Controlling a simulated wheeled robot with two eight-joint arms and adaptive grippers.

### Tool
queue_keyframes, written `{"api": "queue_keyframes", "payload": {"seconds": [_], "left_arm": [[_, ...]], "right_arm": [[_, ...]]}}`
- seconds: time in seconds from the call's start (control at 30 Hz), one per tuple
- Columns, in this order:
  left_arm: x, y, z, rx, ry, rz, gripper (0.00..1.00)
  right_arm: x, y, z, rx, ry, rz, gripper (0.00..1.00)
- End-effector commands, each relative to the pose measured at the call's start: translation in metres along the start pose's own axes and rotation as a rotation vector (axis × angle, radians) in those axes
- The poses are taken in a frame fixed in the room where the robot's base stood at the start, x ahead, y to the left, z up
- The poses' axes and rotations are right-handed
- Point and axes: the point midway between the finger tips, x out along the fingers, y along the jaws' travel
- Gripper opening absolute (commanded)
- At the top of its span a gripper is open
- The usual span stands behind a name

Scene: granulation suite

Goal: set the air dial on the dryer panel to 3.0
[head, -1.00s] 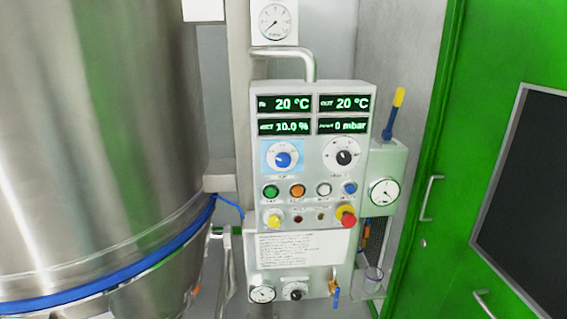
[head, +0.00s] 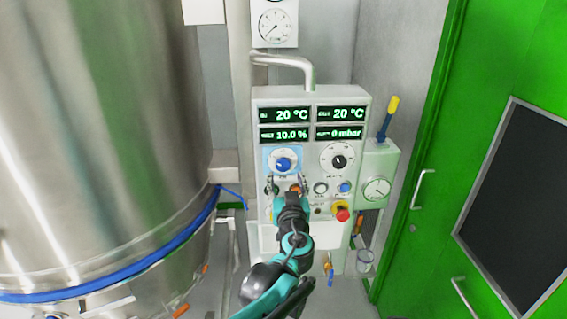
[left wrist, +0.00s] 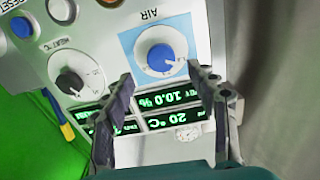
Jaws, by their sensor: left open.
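The air dial (head: 283,164) is a blue knob on a white scale inside a light blue square, at the upper left of the dryer panel (head: 262,98). In the left wrist view, turned upside down, the blue air dial (left wrist: 160,58) shows under the label AIR. Its exact setting is too small to read. My left gripper (head: 286,186) is open and empty, just below the dial in the head view. In the left wrist view the left gripper's fingers (left wrist: 161,76) stand apart on either side of the dial, with no contact visible. My right gripper is not in view.
A second dial with a black knob (head: 339,161) sits right of the air dial. Displays (head: 285,115) above read 20 °C, 10.0 % and 0 mbar. A red emergency button (head: 342,214) is lower right. A steel vessel (head: 100,140) stands left, a green door (head: 440,200) right.

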Motion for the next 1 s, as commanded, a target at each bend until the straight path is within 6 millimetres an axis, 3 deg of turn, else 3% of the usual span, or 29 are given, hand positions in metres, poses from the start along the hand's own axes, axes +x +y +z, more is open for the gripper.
{"api": "queue_keyframes", "payload": {"seconds": [0.33,0.73,0.77,0.93,1.0], "left_arm": [[0.055,-0.002,0.002,0.001,-0.002,-0.004,0.58],[0.065,-0.002,0.001,0.001,-0.002,-0.003,0.58],[0.065,-0.002,0.001,0.001,-0.002,-0.003,0.53],[0.065,-0.002,0.001,0.001,-0.002,-0.003,0.08],[0.065,-0.002,0.001,0.001,-0.002,-0.003,0.08]], "right_arm": [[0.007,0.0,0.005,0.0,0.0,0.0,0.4],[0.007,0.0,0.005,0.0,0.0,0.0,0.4],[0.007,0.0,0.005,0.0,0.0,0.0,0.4],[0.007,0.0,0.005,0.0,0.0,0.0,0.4],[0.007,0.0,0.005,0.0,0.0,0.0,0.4]]}}
